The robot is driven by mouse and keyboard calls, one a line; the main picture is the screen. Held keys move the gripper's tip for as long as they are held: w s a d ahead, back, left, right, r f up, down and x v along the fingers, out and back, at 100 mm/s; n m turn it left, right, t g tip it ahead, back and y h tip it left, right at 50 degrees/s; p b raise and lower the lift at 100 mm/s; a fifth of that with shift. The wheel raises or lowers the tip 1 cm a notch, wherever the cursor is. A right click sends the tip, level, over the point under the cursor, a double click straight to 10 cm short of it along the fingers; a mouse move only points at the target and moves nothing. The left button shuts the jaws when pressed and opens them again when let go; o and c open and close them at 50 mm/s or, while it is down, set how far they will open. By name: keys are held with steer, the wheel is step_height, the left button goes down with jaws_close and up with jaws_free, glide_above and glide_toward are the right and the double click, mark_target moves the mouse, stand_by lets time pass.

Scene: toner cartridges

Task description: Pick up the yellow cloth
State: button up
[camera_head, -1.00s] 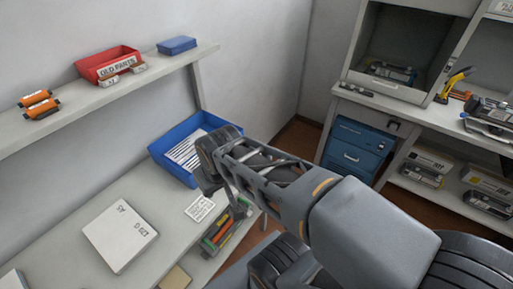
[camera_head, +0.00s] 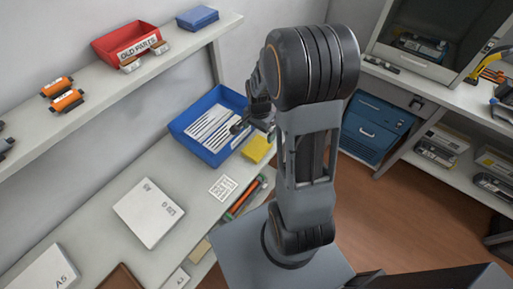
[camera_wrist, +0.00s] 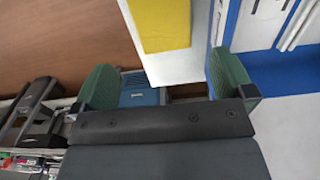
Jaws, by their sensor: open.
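The yellow cloth (camera_head: 257,149) lies flat on the pale bench, just right of the blue tray (camera_head: 184,137). In the wrist view the cloth (camera_wrist: 162,22) is at the top centre, beyond my fingertips and close to the bench edge. My gripper (camera_head: 254,125) is beside the tray's right side, near the cloth, and partly hidden by my arm. In the wrist view my gripper (camera_wrist: 165,78) has its two green pads wide apart with nothing between them.
The blue tray holds striped papers (camera_head: 213,128). A white printed card (camera_head: 222,187) and a white box (camera_head: 149,212) lie nearer on the bench. A shelf above carries a red bin (camera_head: 125,45). A blue drawer cabinet (camera_head: 375,128) stands across the brown floor.

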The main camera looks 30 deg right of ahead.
glide_above(257, 147)
steer(key=f, duration=0.5)
steer(key=shift+d+f, duration=0.1)
steer(key=shift+d, duration=0.2)
steer(key=shift+a+f+p, duration=0.15)
steer(key=shift+f+p, duration=0.1)
steer(key=shift+f, duration=1.1)
steer(key=shift+a+f+p, duration=0.1)
steer(key=shift+f+p, duration=0.1)
steer(key=shift+f, duration=1.1)
steer(key=shift+c, duration=0.2)
steer(key=c, duration=0.7)
steer(key=shift+r, duration=0.1)
